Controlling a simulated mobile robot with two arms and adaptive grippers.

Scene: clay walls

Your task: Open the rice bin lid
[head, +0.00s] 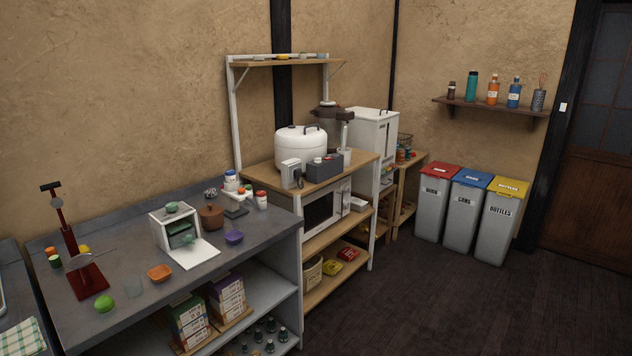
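A tall white box (374,136) stands behind the wooden shelf unit, near the room's corner. It looks most like the rice bin, but I see no label that I can read on it. Its flat white top (366,113) appears shut, with a small dark handle on it. Its lower part is partly hidden by the shelf unit and the things on it. Neither of my grippers shows in the head view.
A wooden shelf unit (262,174) holds a big white rice cooker (301,150) and a microwave (322,209). A cluttered grey counter (130,262) is at left. Waste bins with red (440,170), blue (472,178) and yellow (508,187) lids line the right wall. The dark floor (430,305) is clear.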

